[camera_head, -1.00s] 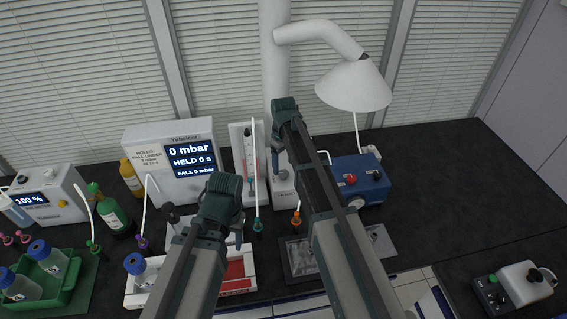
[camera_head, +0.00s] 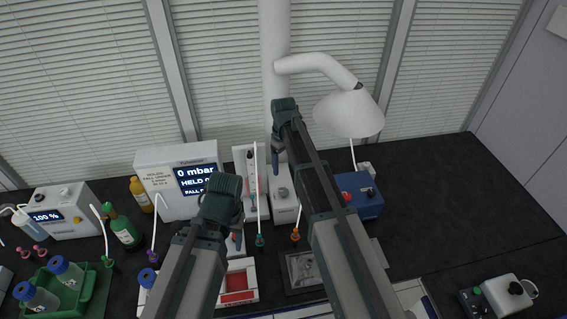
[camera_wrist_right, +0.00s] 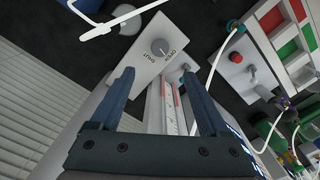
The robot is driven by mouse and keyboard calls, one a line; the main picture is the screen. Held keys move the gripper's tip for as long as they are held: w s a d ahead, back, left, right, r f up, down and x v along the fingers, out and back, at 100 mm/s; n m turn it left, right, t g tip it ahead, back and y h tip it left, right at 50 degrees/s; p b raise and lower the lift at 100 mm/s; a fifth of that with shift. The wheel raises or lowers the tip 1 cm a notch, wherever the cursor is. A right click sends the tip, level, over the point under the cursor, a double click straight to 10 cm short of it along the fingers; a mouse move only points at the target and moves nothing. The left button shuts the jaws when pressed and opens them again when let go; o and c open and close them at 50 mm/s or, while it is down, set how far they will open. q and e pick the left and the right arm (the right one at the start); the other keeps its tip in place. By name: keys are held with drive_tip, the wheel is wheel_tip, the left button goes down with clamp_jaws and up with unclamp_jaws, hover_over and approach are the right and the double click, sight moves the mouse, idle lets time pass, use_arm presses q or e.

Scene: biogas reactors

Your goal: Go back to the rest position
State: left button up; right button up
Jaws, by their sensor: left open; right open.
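My left gripper (camera_head: 237,232) is over the bench in the head view, in front of the white pressure display. It hangs down with nothing seen in it; its fingers are small and partly hidden by its own wrist. My right gripper (camera_head: 277,155) is raised farther forward, in front of the white duct. In the right wrist view my right gripper (camera_wrist_right: 158,75) has its two fingers spread apart and empty. Behind that gap are a white valve box with a grey knob (camera_wrist_right: 160,47) and a white scaled column (camera_wrist_right: 171,107).
The pressure display box (camera_head: 154,190), blue box (camera_head: 366,205), green bottle (camera_head: 124,230) and green rack (camera_head: 97,300) stand on the dark bench. A white hood (camera_head: 350,113) hangs at the right. The bench right of the blue box is largely bare (camera_head: 450,200).

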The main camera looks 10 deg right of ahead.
use_arm(q)
wheel_tip(320, 180, down, 15)
drive_tip(key=b, duration=1.5)
drive_tip(key=shift+f, duration=0.15)
use_arm(e)
drive_tip(key=s+a+f+m, duration=0.1)
drive_tip(key=s+a+f, duration=0.1)
drive_tip(key=s+f, duration=0.3)
drive_tip(key=s+a+f+m, duration=0.1)
drive_tip(key=s+a+f, duration=0.2)
drive_tip(key=s, duration=1)
drive_tip(key=s+a+f+m+h, duration=0.1)
drive_tip(key=s+a+f, duration=0.2)
drive_tip(key=s+f, duration=0.4)
drive_tip(key=shift+s, duration=0.9)
drive_tip(key=shift+d+f, duration=0.1)
